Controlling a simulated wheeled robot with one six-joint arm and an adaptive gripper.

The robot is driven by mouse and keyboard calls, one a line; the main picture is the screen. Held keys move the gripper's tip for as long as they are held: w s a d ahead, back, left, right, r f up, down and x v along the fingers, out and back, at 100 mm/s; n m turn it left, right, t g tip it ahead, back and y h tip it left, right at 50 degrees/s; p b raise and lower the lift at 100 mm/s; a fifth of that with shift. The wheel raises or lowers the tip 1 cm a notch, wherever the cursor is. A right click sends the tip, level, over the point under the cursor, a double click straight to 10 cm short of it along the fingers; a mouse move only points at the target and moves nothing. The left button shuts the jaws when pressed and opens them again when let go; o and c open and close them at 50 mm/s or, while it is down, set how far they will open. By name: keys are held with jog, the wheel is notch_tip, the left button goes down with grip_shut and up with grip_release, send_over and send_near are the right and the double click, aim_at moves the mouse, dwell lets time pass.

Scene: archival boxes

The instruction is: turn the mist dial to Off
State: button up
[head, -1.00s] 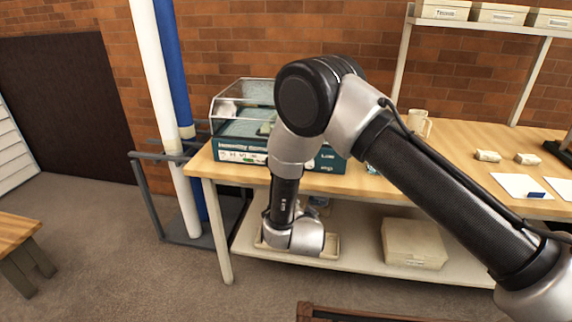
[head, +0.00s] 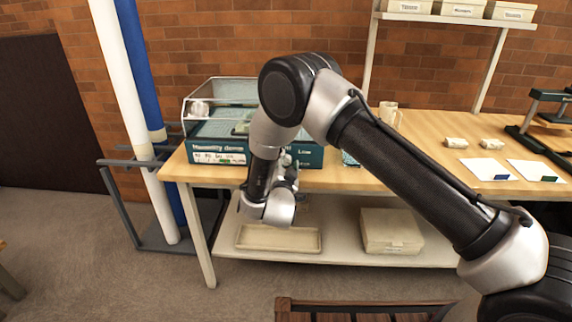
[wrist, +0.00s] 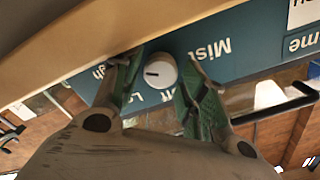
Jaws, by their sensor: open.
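The white mist dial (wrist: 161,70) sits on the teal front panel (wrist: 225,52), beside the word "Mist", which appears upside down in the wrist view. Its dark mark points left in the picture, toward a partly hidden label ending in "gh"; parts of "Off" and "Low" show below it. My gripper (wrist: 164,57) is open, with one green finger on each side of the dial; I cannot tell whether either touches it. In the head view, the panel is the teal base of the humidity dome (head: 218,152).
The dome stands on the left end of a wooden table (head: 425,147). A lower shelf holds a shallow tray (head: 278,250) and a lidded box (head: 391,228). White and blue rolls (head: 130,120) stand at left. A mug (head: 389,114) stands behind my arm.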

jog(key=shift+w, duration=0.2)
jog(key=c, duration=0.7)
jog(key=shift+c, duration=0.2)
